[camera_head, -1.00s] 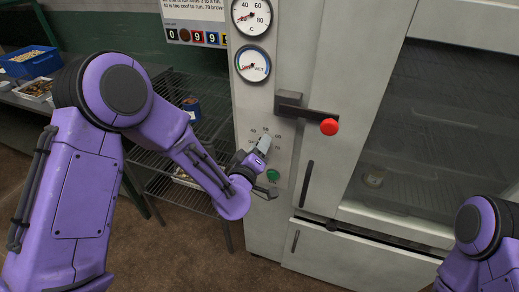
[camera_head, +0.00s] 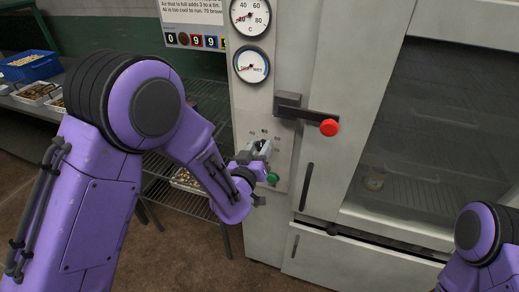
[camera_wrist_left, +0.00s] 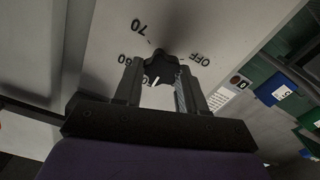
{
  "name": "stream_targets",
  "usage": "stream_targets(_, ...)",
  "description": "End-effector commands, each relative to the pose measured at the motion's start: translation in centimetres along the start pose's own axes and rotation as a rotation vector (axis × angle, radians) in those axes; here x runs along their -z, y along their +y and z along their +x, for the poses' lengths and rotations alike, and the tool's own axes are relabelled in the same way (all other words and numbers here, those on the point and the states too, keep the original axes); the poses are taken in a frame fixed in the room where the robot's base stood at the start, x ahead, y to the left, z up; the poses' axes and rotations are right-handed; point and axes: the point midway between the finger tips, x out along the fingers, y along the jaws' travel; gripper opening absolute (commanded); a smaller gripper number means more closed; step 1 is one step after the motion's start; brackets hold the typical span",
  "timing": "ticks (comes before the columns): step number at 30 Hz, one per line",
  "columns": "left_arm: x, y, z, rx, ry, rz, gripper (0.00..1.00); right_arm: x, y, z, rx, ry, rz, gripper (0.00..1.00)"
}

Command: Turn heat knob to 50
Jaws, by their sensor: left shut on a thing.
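The heat knob (camera_wrist_left: 160,68) is dark and lobed, on a pale panel (camera_wrist_left: 105,35) with printed marks. In the left wrist view, 70 and OFF show beyond it and 60 to its left, all turned about. Another mark below the knob is partly hidden. A white line shows at the knob's lower side; I cannot tell exactly which number it points to. My left gripper (camera_wrist_left: 163,88) has its fingers on both sides of the knob, shut on it. In the head view the left gripper (camera_head: 262,150) is at the panel and mostly covers the knob. My right gripper is out of view.
A lever with a red ball (camera_head: 329,127) juts out above and right of my left gripper. A green button (camera_head: 272,178) lies just below it. Two round gauges (camera_head: 251,65) are higher up. A wire rack (camera_head: 185,205) stands left of the cabinet.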

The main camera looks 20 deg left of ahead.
Motion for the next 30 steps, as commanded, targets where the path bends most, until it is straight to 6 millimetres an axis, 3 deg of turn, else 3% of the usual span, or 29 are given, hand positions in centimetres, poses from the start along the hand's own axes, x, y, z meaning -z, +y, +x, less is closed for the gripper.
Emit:
stream_targets(12,-0.3,0.0,-0.2,0.0,-0.009,0.007,0.1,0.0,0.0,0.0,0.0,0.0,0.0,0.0)
stream_targets(13,-0.3,0.0,-0.2,0.0,-0.009,0.007,0.5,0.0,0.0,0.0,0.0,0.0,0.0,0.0)
stream_targets(15,-0.3,0.0,-0.1,0.0,-0.008,0.006,0.66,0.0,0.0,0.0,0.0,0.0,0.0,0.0)
stream_targets(24,-0.2,0.0,-0.3,-0.001,-0.004,0.005,0.66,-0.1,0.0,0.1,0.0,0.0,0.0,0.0)
stream_targets(30,-0.5,-0.1,-4.0,-0.002,-0.006,0.006,0.66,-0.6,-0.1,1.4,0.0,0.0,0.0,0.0)
